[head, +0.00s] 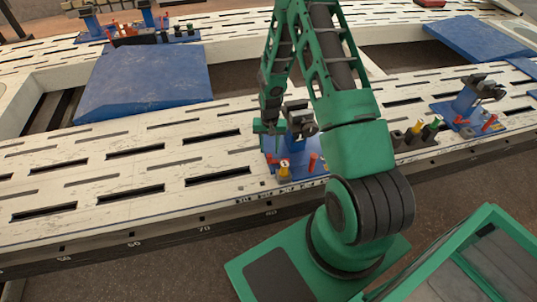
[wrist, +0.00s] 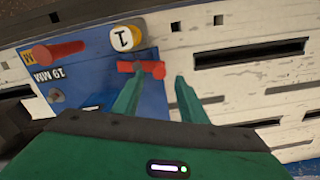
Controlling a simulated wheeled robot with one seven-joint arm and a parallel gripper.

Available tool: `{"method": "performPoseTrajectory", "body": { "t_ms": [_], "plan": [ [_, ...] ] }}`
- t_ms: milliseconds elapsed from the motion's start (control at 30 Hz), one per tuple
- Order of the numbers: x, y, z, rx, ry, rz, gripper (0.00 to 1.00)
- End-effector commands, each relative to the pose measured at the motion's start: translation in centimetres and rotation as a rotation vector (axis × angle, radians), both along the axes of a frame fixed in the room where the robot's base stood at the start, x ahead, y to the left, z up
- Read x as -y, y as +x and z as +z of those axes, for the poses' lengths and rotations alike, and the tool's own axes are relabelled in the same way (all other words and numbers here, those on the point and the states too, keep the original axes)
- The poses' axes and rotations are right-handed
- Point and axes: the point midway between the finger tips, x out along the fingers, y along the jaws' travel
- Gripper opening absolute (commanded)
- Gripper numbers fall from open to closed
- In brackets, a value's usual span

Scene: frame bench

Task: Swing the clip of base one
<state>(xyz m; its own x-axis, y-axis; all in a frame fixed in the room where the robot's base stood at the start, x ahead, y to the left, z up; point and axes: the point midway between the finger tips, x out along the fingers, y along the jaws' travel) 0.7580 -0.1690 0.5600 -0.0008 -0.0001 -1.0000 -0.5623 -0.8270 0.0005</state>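Base one is a blue plate (wrist: 95,70) marked "19 MM", with a yellow post topped by a white "1" (wrist: 124,38). It also shows in the head view (head: 297,172), partly hidden by my arm. A red clip (wrist: 130,67) lies at the plate's edge beside the post. A longer red handle (wrist: 57,52) sits near the plate's far corner. My gripper (wrist: 160,77) is open, its two green fingers apart. The clip's darker end shows between the fingertips; I cannot tell whether they touch it. In the head view my gripper (head: 268,128) is at the base's left side.
The slotted white frame (head: 120,165) carries the base near its front edge. A blue pad (head: 145,80) lies at the left. The frame left of the base is clear.

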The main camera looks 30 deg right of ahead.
Motion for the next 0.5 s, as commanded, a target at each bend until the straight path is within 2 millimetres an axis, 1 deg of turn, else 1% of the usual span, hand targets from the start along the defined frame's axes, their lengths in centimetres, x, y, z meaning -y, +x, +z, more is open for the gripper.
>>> {"method": "performPoseTrajectory", "body": {
  "t_ms": [33,200,333,500],
  "plan": [
    [0.0,0.1,1.0,0.003,-0.001,0.0,0.39],
    [0.0,0.1,3.2,0.001,0.0,0.0,0.39],
    [0.0,0.1,4.2,0.001,0.001,0.0,0.39],
    [0.0,0.1,4.6,-0.001,0.001,0.0,0.39]
  ]
}}
